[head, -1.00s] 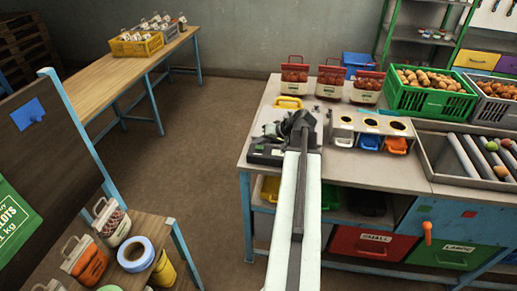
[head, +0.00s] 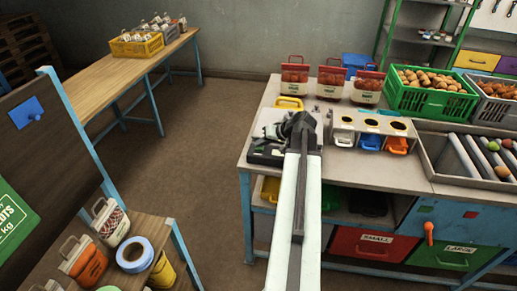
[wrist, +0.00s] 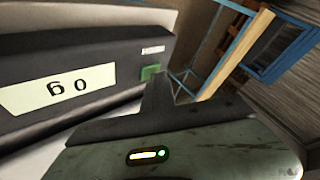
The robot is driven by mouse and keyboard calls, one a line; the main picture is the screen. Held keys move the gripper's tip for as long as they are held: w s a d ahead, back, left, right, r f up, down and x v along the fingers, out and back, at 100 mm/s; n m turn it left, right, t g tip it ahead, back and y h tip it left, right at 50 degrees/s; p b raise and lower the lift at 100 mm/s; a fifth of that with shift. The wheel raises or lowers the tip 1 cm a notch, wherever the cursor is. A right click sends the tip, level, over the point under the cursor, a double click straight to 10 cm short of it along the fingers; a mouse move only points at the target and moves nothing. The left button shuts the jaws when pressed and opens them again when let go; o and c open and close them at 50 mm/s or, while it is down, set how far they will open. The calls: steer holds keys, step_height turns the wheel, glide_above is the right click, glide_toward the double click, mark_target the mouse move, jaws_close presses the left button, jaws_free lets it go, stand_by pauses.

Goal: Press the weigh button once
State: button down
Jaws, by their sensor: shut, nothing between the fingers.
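The weigh button is a small green square (wrist: 150,73) on the dark front face of the scale (wrist: 95,60) in the wrist view. The scale's pale display (wrist: 70,88) appears upside down and seems to read "0 g". My gripper (wrist: 158,90) is shut and empty, its dark fingertips right at the lower edge of the button. I cannot tell whether they touch it. In the head view the scale (head: 264,152) stands at the left end of the workbench, and my wrist hides part of it and the button.
The workbench (head: 350,175) also holds a bin stand with round openings (head: 372,124), red-topped sacks (head: 330,84) behind, and a green crate (head: 430,98) of produce. A yellow tray (head: 289,103) lies behind the scale. The floor left of the bench is clear.

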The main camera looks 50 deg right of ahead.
mark_target(261, 148)
steer(key=shift+r, duration=0.1)
steer(key=shift+r+p, duration=0.8)
steer(key=shift+p, duration=0.1)
step_height(261, 148, up, 5)
steer(key=p, duration=0.5)
steer(key=shift+w, duration=0.1)
stand_by(0.3)
